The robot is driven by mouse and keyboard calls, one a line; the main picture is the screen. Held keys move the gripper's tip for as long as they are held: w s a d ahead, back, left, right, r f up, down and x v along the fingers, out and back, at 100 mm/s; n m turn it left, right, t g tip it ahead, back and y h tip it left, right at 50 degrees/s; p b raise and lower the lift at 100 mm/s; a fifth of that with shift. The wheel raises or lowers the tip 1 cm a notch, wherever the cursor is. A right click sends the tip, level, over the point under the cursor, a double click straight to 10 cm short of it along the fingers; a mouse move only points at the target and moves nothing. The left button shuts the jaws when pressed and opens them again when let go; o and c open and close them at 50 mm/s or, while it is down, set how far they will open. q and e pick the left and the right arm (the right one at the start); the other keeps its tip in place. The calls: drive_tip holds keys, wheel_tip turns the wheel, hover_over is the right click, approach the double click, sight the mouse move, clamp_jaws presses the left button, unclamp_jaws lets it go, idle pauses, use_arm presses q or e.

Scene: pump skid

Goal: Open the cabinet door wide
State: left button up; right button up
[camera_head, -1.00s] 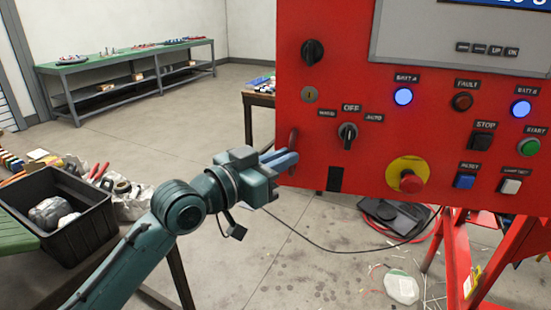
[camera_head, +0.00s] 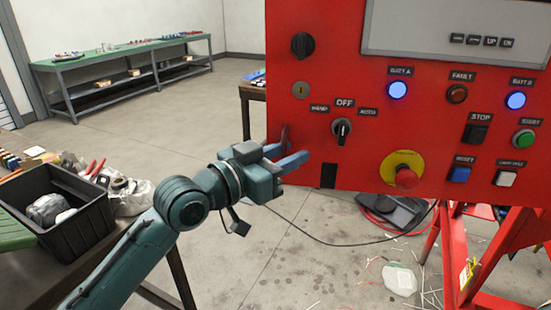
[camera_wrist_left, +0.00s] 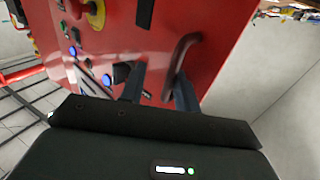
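The red cabinet door (camera_head: 320,95) fills the upper right of the head view and looks closed or nearly so. Its handle (camera_head: 285,138) is a dark red vertical bar near the door's left edge. My left gripper (camera_head: 288,158) is at the handle with its fingers apart. In the left wrist view the curved handle (camera_wrist_left: 180,55) stands close to the right-hand finger, and the left-hand finger lies farther off over the door face. I cannot tell whether either finger touches the handle. My right gripper is not in view.
The panel carries several knobs and buttons, including a red emergency stop (camera_head: 406,177). A black bin (camera_head: 85,235) stands on a table at the left. A green workbench (camera_head: 125,57) is at the back. The floor left of the cabinet is mostly clear, with a black cable on it.

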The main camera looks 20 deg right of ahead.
use_arm(q)
drive_tip(key=b+v, duration=0.2)
drive_tip(key=v, duration=1.1)
drive_tip(key=shift+f, duration=0.1)
